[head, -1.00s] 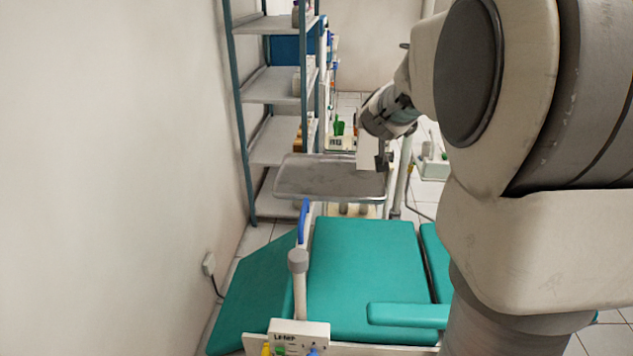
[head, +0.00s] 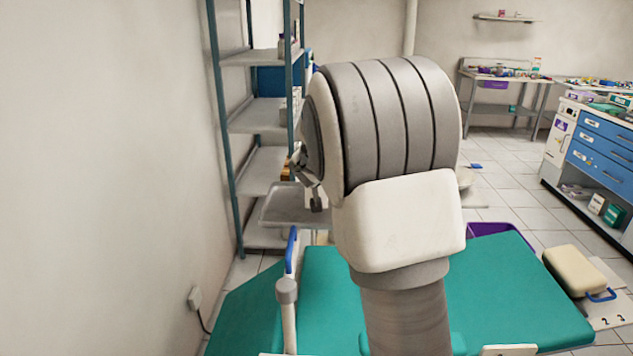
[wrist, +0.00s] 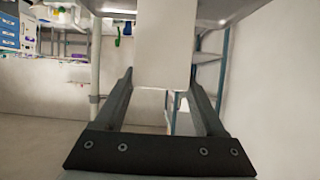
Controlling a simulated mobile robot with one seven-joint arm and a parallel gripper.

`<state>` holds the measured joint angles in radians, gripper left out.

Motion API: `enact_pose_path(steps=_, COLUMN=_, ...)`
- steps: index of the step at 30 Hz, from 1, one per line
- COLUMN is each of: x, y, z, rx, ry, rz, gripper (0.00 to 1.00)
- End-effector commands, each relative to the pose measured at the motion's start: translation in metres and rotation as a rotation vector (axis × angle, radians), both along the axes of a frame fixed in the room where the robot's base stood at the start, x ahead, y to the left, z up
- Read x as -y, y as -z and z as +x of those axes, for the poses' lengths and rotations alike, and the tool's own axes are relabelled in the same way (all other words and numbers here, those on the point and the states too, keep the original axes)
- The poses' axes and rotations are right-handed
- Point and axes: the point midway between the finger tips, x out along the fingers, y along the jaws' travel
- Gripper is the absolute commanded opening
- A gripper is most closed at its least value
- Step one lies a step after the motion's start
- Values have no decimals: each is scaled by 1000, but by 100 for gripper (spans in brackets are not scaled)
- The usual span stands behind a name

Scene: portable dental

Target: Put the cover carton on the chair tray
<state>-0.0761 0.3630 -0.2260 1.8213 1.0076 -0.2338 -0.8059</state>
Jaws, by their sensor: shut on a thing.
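The cover carton (wrist: 165,45) is a plain white box between my fingers in the wrist view. My gripper (wrist: 163,82) is shut on it. In the head view my gripper (head: 316,203) is small and partly behind my own arm, at the right part of the chair tray; the carton cannot be made out clearly there. The chair tray (head: 283,208) is a grey, shallow, empty-looking tray above the far end of the teal chair; my arm hides its right side. A grey surface, seemingly the tray, lies close to the carton in the wrist view; contact cannot be told.
A shelf rack (head: 262,115) stands behind the tray by the left wall. The teal dental chair (head: 500,305) fills the foreground, with a blue-handled post (head: 288,300) at left. A blue drawer cabinet (head: 600,150) stands at right. Open tiled floor lies between.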

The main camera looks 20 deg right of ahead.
Motion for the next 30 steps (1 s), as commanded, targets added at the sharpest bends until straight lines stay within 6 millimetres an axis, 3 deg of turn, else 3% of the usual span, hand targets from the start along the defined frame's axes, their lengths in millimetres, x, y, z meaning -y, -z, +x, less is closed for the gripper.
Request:
enact_pose_path(steps=6, x=1, y=32, z=0, rx=0, ry=1, rz=0, gripper=0)
enact_pose_path(steps=19, x=1, y=35, z=0, rx=0, ry=1, rz=0, gripper=0)
enact_pose_path(steps=20, x=1, y=36, z=-1, rx=-1, ry=1, rz=0, gripper=74)
enact_pose_path(steps=24, x=1, y=35, z=0, rx=-1, ry=1, rz=0, gripper=99)
enact_pose_path(steps=30, x=1, y=35, z=0, rx=-1, ry=1, rz=0, gripper=100)
